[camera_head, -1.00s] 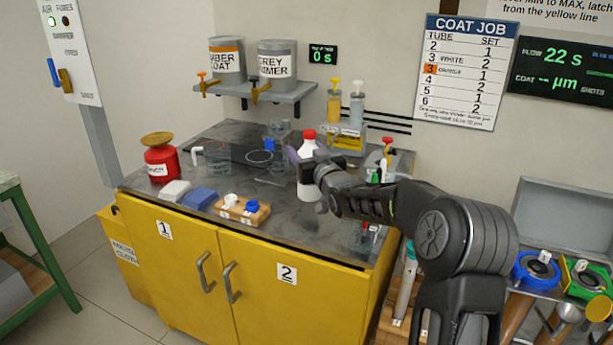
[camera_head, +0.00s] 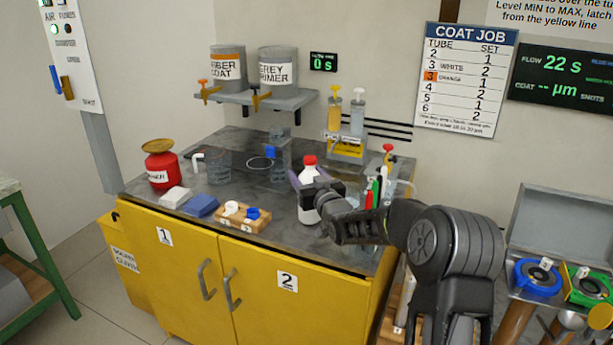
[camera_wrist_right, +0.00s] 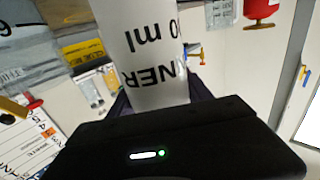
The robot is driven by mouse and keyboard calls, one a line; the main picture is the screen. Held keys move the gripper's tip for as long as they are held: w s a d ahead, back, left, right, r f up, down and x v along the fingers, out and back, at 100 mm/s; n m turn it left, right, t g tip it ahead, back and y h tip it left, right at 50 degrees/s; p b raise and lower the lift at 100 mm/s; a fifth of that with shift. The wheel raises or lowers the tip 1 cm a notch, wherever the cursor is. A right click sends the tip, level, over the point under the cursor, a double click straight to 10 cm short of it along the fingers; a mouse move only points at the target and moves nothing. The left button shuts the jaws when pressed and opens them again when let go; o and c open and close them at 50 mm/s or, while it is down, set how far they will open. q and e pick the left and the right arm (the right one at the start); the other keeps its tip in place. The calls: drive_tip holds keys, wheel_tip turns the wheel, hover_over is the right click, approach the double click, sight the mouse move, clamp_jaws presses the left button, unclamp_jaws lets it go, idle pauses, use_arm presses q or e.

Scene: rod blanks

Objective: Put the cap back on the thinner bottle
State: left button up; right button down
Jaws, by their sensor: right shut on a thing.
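The thinner bottle (camera_head: 308,211) is white with a red top (camera_head: 310,160). It is upright near the right part of the bench, and I cannot tell whether its base touches the bench. My right gripper (camera_head: 312,190) is shut around the bottle's side from the right. In the right wrist view the bottle (camera_wrist_right: 145,50) fills the space between the fingers, its lettering upside down and its top out of view. I cannot tell whether the red top is a separate cap. My left gripper is not in view.
A wooden block (camera_head: 240,222) holding a white and a blue piece is left of the bottle. Clear vessels (camera_head: 219,168) and a red can (camera_head: 160,168) stand farther left. Red and green items (camera_head: 374,192) stand close right of the gripper.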

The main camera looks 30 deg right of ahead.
drive_tip(key=shift+f, duration=0.1)
drive_tip(key=shift+c, duration=2.2)
unclamp_jaws()
drive_tip(key=shift+r, duration=0.25)
drive_tip(key=s+a+b, duration=0.1)
drive_tip(key=s+a, duration=0.1)
drive_tip(key=s, duration=0.9)
drive_tip(key=shift+s+f, duration=0.15)
drive_tip(key=shift+s, duration=0.25)
drive_tip(key=shift+s, duration=0.1)
